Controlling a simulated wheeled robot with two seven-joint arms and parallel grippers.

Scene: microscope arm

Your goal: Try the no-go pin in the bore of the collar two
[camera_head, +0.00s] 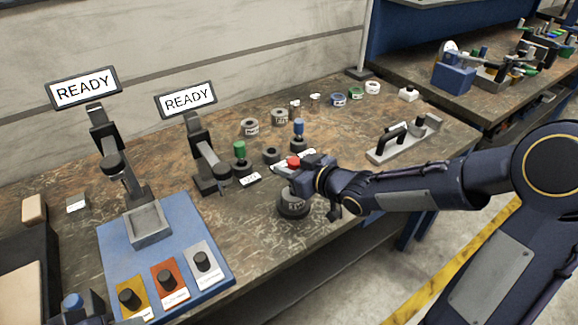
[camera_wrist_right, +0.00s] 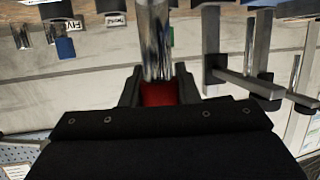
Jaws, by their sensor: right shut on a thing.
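My right gripper (camera_head: 300,167) is shut on the red-handled pin (camera_head: 293,162), which I take to be the no-go pin. In the right wrist view the pin's bright steel shaft (camera_wrist_right: 155,40) sticks out from between the fingers.
A green-handled pin (camera_head: 239,149) and a blue-handled pin (camera_head: 298,127) stand nearby. Two READY displays (camera_head: 84,88) (camera_head: 188,99) stand behind upright stands. A blue mat (camera_head: 195,232) holds coloured pads. A grey block with a black handle (camera_head: 392,142) lies at right.

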